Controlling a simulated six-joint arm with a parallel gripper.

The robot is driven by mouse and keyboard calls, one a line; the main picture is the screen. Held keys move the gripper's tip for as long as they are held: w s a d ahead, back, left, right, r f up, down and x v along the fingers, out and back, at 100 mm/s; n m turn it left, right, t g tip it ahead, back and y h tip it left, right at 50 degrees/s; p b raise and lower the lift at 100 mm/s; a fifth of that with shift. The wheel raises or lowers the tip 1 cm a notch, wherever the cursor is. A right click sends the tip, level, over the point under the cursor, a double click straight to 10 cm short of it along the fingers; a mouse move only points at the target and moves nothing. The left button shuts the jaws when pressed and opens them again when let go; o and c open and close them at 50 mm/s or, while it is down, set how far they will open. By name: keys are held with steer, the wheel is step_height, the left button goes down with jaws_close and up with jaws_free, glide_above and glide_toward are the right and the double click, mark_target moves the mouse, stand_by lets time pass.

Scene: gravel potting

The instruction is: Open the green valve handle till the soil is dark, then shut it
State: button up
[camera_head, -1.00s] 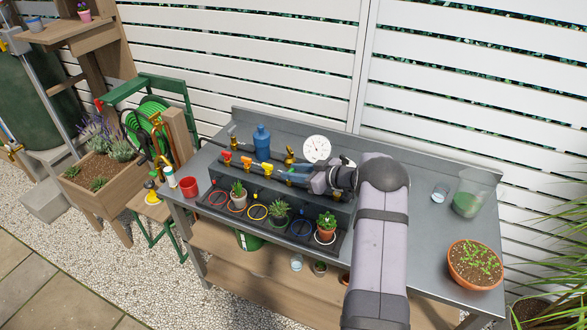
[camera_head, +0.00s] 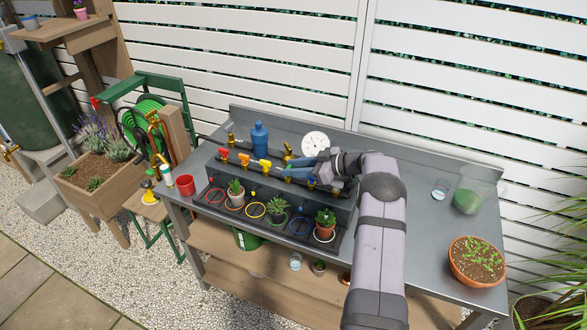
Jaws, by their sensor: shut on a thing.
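A row of valves on a black pipe runs along the raised back of the bench, with red (camera_head: 224,155), orange (camera_head: 244,160) and yellow (camera_head: 265,165) handles showing. My gripper (camera_head: 292,172) reaches in from the right, just past the yellow handle, and is shut at the fourth valve. The green handle there is mostly hidden by the jaws. A potted plant (camera_head: 278,213) stands below, in front of that valve. Its soil is too small and covered to judge its colour.
Other small plants (camera_head: 235,192) and (camera_head: 326,222) and coloured rings stand along the front tray. A blue bottle (camera_head: 259,138) and a white round dial (camera_head: 315,144) are behind the pipe. A red cup (camera_head: 185,185) stands left, a seedling bowl (camera_head: 477,262) right.

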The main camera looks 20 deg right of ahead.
steer(key=o, duration=0.8)
steer(key=shift+c, duration=0.2)
steer(key=shift+b+v, duration=1.35)
steer(key=shift+v, duration=2.35)
